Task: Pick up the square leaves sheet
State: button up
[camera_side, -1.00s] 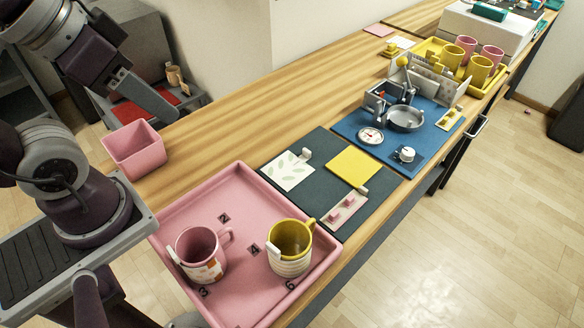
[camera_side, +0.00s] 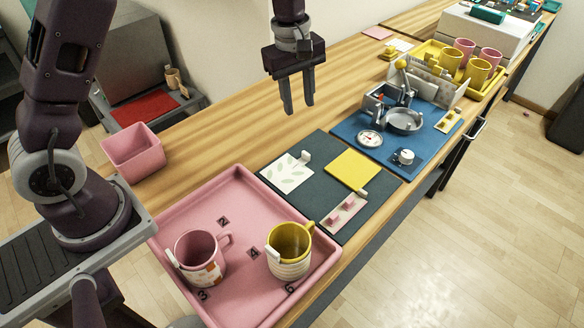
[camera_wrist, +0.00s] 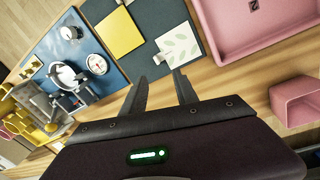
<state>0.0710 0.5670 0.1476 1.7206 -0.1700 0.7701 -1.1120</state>
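The square leaves sheet (camera_side: 287,173) is white with pale green leaves. It lies flat on the dark grey mat (camera_side: 322,215), at the mat's back left corner, with a small white tab (camera_side: 304,157) at its edge. In the wrist view the sheet (camera_wrist: 180,46) lies beyond my fingertips. My gripper (camera_side: 299,108) hangs in the air above the wooden table, behind and above the mat, fingers pointing down. In the wrist view its two fingers (camera_wrist: 160,78) are apart with nothing between them, and they do not touch the sheet.
A yellow square sheet (camera_side: 353,169) and a pink piece (camera_side: 344,212) share the mat. A pink tray (camera_side: 237,185) with two mugs is at left. A blue board (camera_side: 431,128) with a metal press is at right. A pink bin (camera_side: 134,151) stands at far left.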

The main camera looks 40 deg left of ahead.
aim_at(305, 152)
jog(key=w+f+n, duration=0.1)
jog(key=f, duration=0.2)
jog(key=w+f+n, duration=0.1)
jog(key=f, duration=0.3)
jog(key=w+f+n+g, duration=0.1)
jog(key=f, duration=0.2)
jog(key=shift+w+a+f, duration=0.1)
jog(key=shift+a+f, duration=0.2)
jog(key=shift+a, duration=0.05)
jog(key=f, duration=0.7)
jog(key=shift+w+a, duration=0.1)
jog(key=shift+w, duration=0.1)
grip_shut()
